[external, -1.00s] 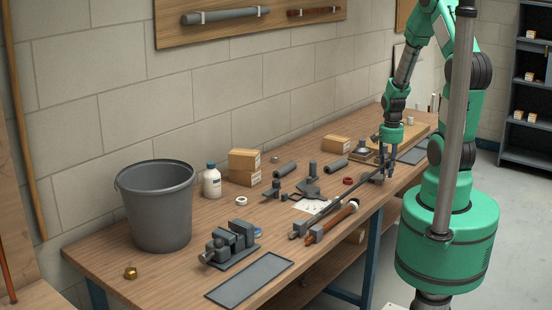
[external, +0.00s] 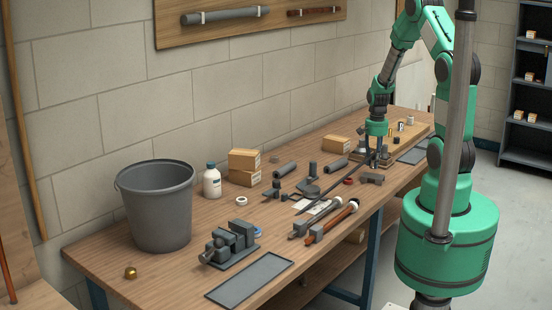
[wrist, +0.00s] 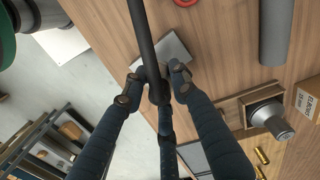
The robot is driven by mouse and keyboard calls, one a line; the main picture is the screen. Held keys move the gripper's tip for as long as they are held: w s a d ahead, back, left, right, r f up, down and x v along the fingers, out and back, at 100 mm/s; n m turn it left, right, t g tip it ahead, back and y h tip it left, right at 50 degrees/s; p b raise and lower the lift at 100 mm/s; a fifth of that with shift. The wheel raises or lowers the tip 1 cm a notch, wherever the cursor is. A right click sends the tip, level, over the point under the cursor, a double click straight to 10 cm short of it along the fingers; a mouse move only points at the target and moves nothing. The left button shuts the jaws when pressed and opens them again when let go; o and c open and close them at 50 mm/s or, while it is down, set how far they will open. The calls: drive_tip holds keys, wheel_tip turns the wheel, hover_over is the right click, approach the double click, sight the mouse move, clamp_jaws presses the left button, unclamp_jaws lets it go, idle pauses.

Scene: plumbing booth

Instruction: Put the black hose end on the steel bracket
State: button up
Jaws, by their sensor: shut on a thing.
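My gripper (external: 374,157) is above the right half of the workbench, pointing down. In the wrist view its fingers (wrist: 154,86) are shut on the black hose (wrist: 142,32). The hose (external: 334,189) slants down and left from my gripper, with its far end low over the bench near a white sheet. A grey block (external: 372,179), perhaps the steel bracket, lies on the bench just below my gripper. It also shows in the wrist view (wrist: 174,47), partly hidden behind the hose and fingers. The hose is apart from it as far as I can tell.
A red ring (external: 348,181) lies left of the grey block. Dark fittings (external: 308,188), cardboard boxes (external: 244,159), a vise (external: 232,240) and a bucket (external: 158,205) stand further left.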

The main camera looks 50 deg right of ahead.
sight(373, 176)
drive_tip(key=shift+f, duration=0.1)
drive_tip(key=shift+f+b, duration=0.3)
drive_tip(key=shift+f, duration=1.35)
drive_tip(key=shift+f, duration=0.1)
drive_tip(key=o, duration=1.2)
wheel_tip(373, 176, up, 12)
drive_tip(key=shift+f+p, duration=0.2)
drive_tip(key=shift+p, duration=0.6)
drive_tip(key=shift+r, duration=0.3)
